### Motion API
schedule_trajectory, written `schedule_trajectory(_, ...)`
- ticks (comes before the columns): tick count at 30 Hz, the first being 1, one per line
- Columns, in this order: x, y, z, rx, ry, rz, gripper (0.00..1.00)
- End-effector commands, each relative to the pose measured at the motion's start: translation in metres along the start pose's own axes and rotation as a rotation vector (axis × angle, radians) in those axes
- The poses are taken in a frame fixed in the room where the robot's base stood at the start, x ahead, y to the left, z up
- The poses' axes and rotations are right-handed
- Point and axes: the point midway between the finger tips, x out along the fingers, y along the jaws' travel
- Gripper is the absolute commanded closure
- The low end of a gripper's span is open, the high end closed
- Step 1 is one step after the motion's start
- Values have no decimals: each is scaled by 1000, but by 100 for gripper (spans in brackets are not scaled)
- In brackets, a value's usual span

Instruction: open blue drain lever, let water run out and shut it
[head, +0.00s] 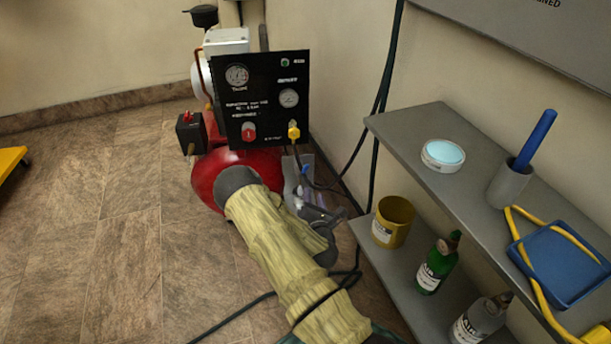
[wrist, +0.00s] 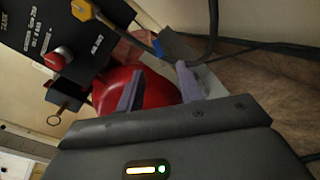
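The compressor's red tank (head: 208,178) sits on the floor below a black gauge panel (head: 262,95). A small blue piece, which looks like the drain lever (head: 305,170), shows just right of the tank. In the wrist view the blue lever (wrist: 157,45) lies beyond my fingertips, beside a grey plate and a dark hose. My gripper (wrist: 160,82) is open, its two purple fingers apart with nothing seen between them but the red tank and grey plate behind. In the head view my gripper (head: 304,193) is low beside the tank, partly hidden by my sleeved arm. No water is visible.
The panel carries a red knob (head: 249,131) and a yellow knob (head: 293,130). A grey shelf (head: 405,122) with a blue tray (head: 560,262), bottles and a yellow cup (head: 392,222) stands to the right. Black cables run near my arm. The left floor is mostly clear.

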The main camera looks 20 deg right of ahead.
Motion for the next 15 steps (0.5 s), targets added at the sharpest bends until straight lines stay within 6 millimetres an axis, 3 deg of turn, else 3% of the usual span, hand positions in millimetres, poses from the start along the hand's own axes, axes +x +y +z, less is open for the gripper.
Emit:
schedule_trajectory(2,-2,-6,-11,-77,-8,44,64)
schedule_trajectory(15,-1,-3,-10,-114,-16,68,64)
